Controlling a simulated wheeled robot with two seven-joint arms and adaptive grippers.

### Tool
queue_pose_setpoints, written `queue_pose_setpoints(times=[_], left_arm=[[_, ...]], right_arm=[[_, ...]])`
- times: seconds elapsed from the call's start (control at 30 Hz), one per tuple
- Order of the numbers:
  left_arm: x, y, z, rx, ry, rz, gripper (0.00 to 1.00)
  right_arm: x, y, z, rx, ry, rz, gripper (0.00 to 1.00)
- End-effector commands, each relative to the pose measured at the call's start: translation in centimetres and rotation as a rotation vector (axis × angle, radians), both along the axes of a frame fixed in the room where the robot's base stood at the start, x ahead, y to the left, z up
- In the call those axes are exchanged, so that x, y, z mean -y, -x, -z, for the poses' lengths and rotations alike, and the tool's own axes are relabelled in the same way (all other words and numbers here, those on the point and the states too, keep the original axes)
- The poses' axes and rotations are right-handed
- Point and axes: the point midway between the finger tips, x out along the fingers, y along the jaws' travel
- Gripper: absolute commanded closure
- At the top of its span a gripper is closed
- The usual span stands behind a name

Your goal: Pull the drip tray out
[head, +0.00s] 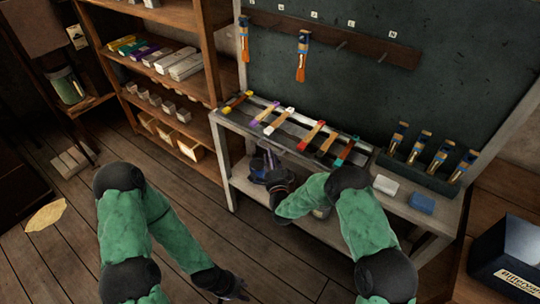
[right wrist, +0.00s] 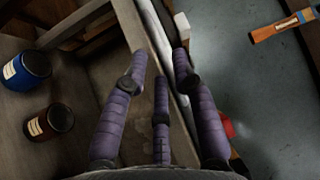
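The bench (head: 240,125) carries a row of brushes with coloured ends (head: 290,128) over a grey surface. I cannot clearly tell the drip tray from the bench top beneath them. My right gripper (head: 265,165) is at the front of the bench, just below the top edge. In the right wrist view its purple fingers (right wrist: 162,65) are apart, on both sides of a pale edge strip (right wrist: 158,35); I cannot tell whether they touch it. My left gripper (head: 235,288) hangs low over the floor, away from the bench; its fingers are too dark to read.
Cans, blue (right wrist: 28,70) and dark (right wrist: 50,122), stand on the lower shelf. A brush holder (head: 425,175), a white block (head: 385,185) and a blue block (head: 421,203) sit at the bench's right. A brush hangs above (head: 302,58).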

Motion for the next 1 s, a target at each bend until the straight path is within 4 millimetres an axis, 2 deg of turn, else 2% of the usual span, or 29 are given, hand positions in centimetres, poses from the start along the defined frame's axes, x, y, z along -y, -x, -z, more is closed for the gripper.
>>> queue_pose_setpoints(times=[0.2,0.53,0.63,0.87,1.0], left_arm=[[0.0,0.0,0.5,0.000,0.000,0.000,0.60],[0.0,0.0,0.4,0.001,0.000,0.000,0.60],[0.0,0.0,0.4,0.001,0.000,0.000,0.60],[0.0,0.0,0.5,0.001,0.000,0.000,0.60],[0.0,0.0,0.5,0.001,0.000,0.000,0.60]], right_arm=[[-0.4,-1.8,-0.2,-0.001,0.000,-0.001,0.73],[-0.4,-2.0,-0.3,-0.001,0.001,-0.001,0.73],[-0.4,-2.0,-0.3,-0.001,0.001,-0.001,1.00],[-0.4,-1.9,-0.3,-0.001,0.000,-0.001,1.00],[-1.0,-1.2,-0.3,-0.002,0.001,-0.003,1.00]])
